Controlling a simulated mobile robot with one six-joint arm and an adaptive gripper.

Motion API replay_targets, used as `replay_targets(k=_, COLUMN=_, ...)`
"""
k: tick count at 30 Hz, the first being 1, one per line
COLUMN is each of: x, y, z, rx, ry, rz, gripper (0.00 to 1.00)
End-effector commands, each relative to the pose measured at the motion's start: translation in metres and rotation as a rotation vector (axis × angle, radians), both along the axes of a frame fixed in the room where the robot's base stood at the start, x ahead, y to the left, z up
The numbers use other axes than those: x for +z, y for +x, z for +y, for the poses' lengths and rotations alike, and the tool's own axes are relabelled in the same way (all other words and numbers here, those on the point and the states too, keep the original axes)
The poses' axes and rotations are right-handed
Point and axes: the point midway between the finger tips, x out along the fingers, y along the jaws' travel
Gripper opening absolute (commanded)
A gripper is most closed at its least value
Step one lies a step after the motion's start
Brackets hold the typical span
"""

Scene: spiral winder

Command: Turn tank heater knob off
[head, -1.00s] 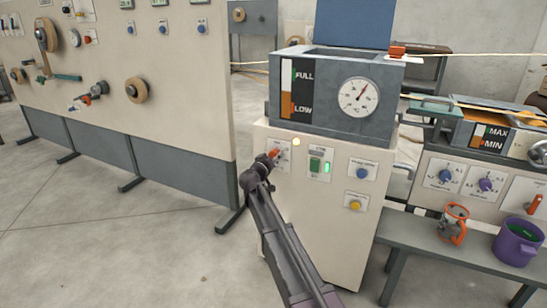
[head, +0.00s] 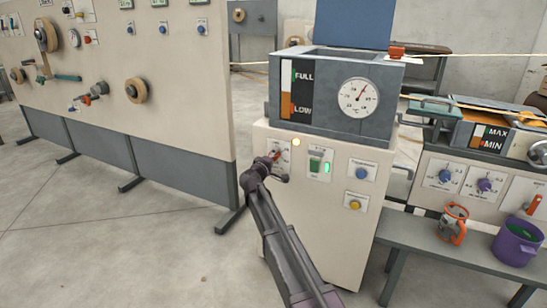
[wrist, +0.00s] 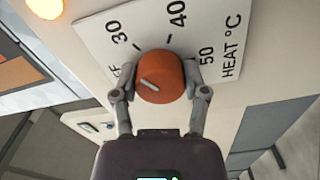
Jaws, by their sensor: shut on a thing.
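The tank heater knob (wrist: 168,68) is round and orange with a short white mark. It sits on a white plate (wrist: 92,27) marked 30, 40, 50 and HEAT °C. A label ending in "F" is partly hidden behind the left finger. The white mark lies toward the knob's lower left, below that label. My gripper (wrist: 160,78) is shut on the knob, one finger on each side. In the head view my gripper (head: 272,160) is at the upper left of the tank cabinet's front (head: 312,224), covering part of the plate.
An amber lamp (head: 296,142) is lit above the plate. A green switch (head: 315,163), a blue knob (head: 361,173) and a yellow knob (head: 354,204) are to the right.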

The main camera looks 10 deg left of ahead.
Motion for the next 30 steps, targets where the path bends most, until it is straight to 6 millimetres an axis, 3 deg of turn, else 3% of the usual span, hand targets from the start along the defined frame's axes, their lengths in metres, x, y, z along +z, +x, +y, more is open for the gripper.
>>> replay_targets(k=30, x=0.0037, y=0.0034, z=0.0005, rx=-0.001, ry=-0.854, rz=0.307, gripper=0.1)
